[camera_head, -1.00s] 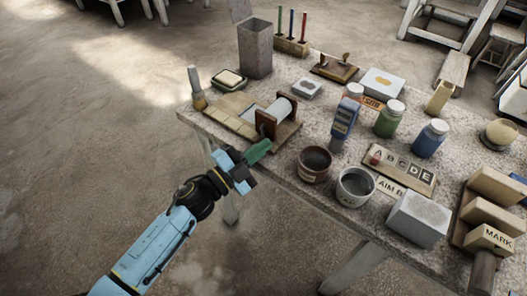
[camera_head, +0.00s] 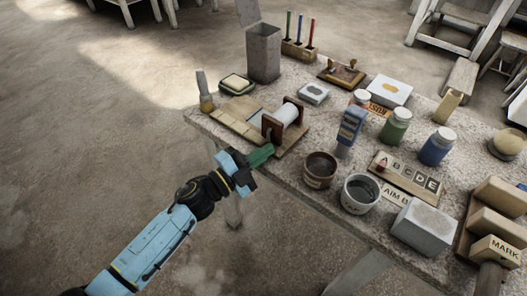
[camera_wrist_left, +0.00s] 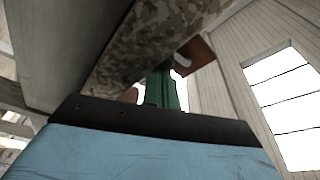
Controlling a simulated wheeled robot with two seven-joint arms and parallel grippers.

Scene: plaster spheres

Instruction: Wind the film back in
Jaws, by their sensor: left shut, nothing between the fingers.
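A pale roll (camera_head: 286,115) sits between two brown wooden end pieces on a board at the table's near left edge. A tan, segmented flat strip (camera_head: 237,113) lies on the board left of the roll; I cannot tell whether it is the film. My left gripper (camera_head: 262,155), with green fingers, is shut and empty. It is at the table's front edge, just below the roll's near end piece in the picture; contact cannot be told. In the left wrist view the green fingers (camera_wrist_left: 163,88) are together, near a brown wooden piece (camera_wrist_left: 196,53). My right gripper is not visible.
A dark cup (camera_head: 319,170), a grey-white pot (camera_head: 360,193) and a blue upright object (camera_head: 349,130) stand right of the roll. The floor left of the table is clear.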

